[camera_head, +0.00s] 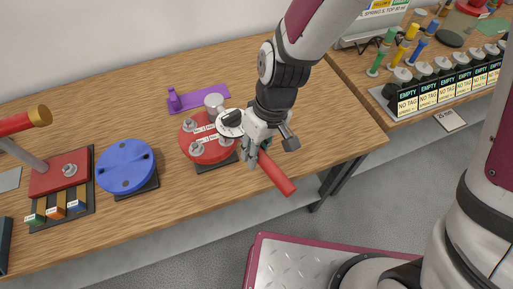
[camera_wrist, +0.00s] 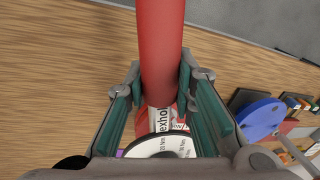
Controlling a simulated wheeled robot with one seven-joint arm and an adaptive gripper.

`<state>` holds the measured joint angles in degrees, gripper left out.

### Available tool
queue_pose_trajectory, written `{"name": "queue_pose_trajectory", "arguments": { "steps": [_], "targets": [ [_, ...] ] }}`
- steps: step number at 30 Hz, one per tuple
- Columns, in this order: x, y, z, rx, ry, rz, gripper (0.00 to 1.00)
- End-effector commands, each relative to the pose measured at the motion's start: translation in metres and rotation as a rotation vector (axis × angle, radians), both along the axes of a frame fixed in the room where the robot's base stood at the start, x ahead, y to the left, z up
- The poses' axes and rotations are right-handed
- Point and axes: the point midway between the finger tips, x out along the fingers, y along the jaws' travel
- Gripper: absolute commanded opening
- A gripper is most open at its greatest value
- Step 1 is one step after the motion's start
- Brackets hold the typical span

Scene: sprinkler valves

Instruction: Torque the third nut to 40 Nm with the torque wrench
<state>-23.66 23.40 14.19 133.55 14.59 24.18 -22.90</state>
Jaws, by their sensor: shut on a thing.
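My gripper (camera_head: 262,143) is shut on the torque wrench, whose red handle (camera_head: 275,173) sticks out below it toward the front edge of the table. In the wrist view the handle (camera_wrist: 160,45) runs between my two fingers (camera_wrist: 162,88). The wrench's pale round dial (camera_wrist: 160,146) shows at the bottom there. The red round flange (camera_head: 209,152) sits on a dark base on the wooden table, left of my gripper. Metal nuts (camera_head: 196,149) and white labels show on it. The wrench head is over its right side. My gripper hides part of this, including any nut beneath.
A blue round flange (camera_head: 125,165) stands to the left, with a red block (camera_head: 60,174) and coloured tags beyond it. A purple holder (camera_head: 203,97) lies behind the red flange. At right, a rack (camera_head: 427,97) holds parts with "EMPTY" tags. Bare wood lies at the back left.

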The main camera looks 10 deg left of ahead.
Motion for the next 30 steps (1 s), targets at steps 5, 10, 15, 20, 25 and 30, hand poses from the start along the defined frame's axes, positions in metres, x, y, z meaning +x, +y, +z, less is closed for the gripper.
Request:
{"name": "queue_pose_trajectory", "arguments": {
  "steps": [5, 10, 15, 20, 25, 30],
  "targets": [
    [0.001, 0.0, -0.003, 0.001, -0.001, 0.0, 0.0],
    [0.0, 0.001, -0.003, 0.001, -0.003, -0.002, 0.0],
    [-0.001, 0.003, -0.003, 0.002, -0.003, -0.011, 0.0],
    [-0.004, 0.005, -0.002, 0.002, -0.003, -0.031, 0.0],
    [-0.007, 0.008, -0.003, 0.003, -0.004, -0.054, 0.0],
    [-0.009, 0.011, -0.003, 0.003, -0.005, -0.075, 0.0]
  ]
}}
